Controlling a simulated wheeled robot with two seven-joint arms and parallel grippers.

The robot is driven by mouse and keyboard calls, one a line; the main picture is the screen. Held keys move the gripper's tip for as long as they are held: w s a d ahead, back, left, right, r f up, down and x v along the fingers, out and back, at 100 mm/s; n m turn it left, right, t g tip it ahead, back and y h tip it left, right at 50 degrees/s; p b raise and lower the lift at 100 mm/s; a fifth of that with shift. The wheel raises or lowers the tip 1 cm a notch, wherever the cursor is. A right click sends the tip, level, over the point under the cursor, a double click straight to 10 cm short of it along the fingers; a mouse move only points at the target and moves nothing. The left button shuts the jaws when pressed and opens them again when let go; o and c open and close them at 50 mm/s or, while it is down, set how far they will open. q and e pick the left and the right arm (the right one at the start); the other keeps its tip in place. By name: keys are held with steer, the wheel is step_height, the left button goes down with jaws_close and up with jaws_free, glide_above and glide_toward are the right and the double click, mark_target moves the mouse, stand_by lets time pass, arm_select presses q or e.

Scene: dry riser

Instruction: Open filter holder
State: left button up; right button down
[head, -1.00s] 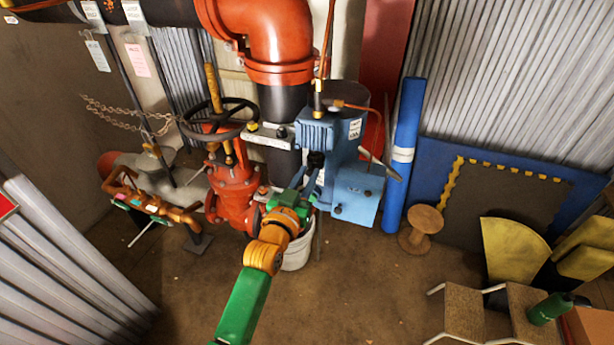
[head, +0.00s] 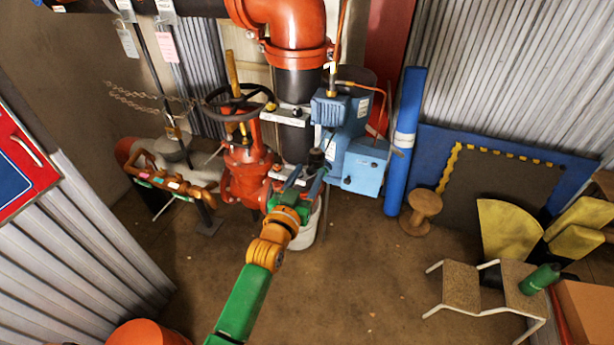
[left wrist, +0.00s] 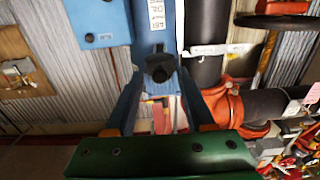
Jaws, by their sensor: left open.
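A blue unit with a box-shaped housing (head: 364,167) and a ribbed motor-like part (head: 330,108) stands against the dark vertical pipe. No part is clearly marked as the filter holder. A black knob (left wrist: 160,65) shows on the blue unit in the left wrist view. My left gripper (head: 306,180) is open, just below and in front of the unit in the head view. In the left wrist view its two blue fingers (left wrist: 160,80) are spread to either side of the knob. I cannot tell whether they touch it. My right gripper is in neither view.
A red valve with a dark handwheel (head: 238,100) stands left of the gripper. A white bucket (head: 306,232) is below it. A blue roll (head: 403,140) leans right of the unit. The floor at front centre is mostly clear; a step stool (head: 462,285) stands right.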

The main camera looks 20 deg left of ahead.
arm_select(q)
steer(key=shift+s+r, duration=0.1)
steer(key=shift+s, duration=0.15)
steer(key=s, duration=0.7)
steer(key=shift+a+b, duration=0.15)
steer(key=shift+b, duration=0.15)
steer(key=s+d+f+g, duration=0.1)
steer(key=s+f+g, duration=0.25)
steer(key=f, duration=0.65)
steer(key=s+f+m+g, duration=0.15)
steer(key=s+f, duration=0.25)
steer(key=f, duration=0.5)
steer(key=s+d+f+g, duration=0.1)
steer(key=s+f+g, duration=0.3)
steer(key=f, duration=0.6)
steer(key=s+a+f+g, duration=0.1)
steer(key=s+f, duration=0.3)
steer(key=s, duration=0.4)
steer(key=s+a+f+g, duration=0.2)
steer(key=s+f+g, duration=0.2)
steer(key=s, duration=0.5)
steer(key=s+a+f+g, duration=0.2)
steer(key=s+f, duration=0.3)
steer(key=s, duration=0.3)
steer(key=shift+s+f+g+y, duration=0.3)
steer(key=shift+s+f+g, duration=0.05)
steer(key=shift+g, duration=0.15)
